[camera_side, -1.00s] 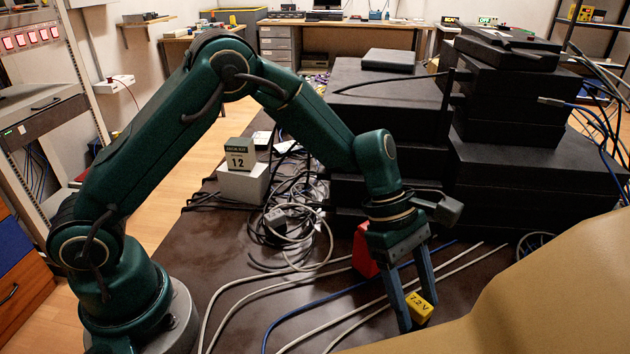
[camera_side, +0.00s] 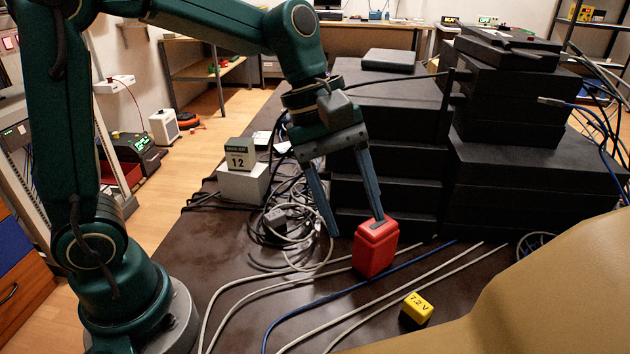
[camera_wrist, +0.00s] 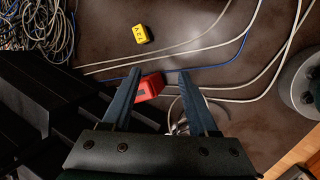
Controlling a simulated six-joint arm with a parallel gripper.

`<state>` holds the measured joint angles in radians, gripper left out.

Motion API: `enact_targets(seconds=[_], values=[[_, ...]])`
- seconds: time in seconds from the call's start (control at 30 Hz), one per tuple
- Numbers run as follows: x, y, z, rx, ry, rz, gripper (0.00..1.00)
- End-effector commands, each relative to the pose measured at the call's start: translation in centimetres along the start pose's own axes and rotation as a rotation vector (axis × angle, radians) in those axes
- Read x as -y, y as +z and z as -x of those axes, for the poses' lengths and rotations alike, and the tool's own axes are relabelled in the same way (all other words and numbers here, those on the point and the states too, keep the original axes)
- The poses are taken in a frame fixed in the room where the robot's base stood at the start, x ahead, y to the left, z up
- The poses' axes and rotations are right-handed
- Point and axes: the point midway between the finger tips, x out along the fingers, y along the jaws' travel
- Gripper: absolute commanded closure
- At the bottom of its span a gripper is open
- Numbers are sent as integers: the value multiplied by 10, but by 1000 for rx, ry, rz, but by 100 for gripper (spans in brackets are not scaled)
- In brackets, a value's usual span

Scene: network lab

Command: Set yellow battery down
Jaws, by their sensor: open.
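The yellow battery (camera_side: 416,309), marked 7.2 V, rests on the dark brown table near the front, apart from my gripper. It also shows in the wrist view (camera_wrist: 142,34), upper middle. My gripper (camera_side: 357,226) is open and empty, raised above the table to the left of and behind the battery. In the wrist view the red block (camera_wrist: 151,85) shows between the fingertips (camera_wrist: 158,72).
Grey and blue cables (camera_side: 320,300) run across the table (camera_side: 225,270). A tangle of cables (camera_side: 285,218) lies at the left by a small calendar block (camera_side: 240,155) on a white box. Black equipment stacks (camera_side: 530,170) stand behind. A tan surface (camera_side: 545,290) blocks the right front.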

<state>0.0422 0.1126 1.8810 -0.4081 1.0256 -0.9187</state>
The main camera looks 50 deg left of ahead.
Motion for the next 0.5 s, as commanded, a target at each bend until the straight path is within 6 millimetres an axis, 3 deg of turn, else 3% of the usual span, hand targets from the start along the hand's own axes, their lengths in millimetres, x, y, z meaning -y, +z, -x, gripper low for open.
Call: enact_targets(seconds=[0.2,0.5], values=[[52,0,33,-199,14,-461,40],[114,-8,45,-438,-78,-988,40]])
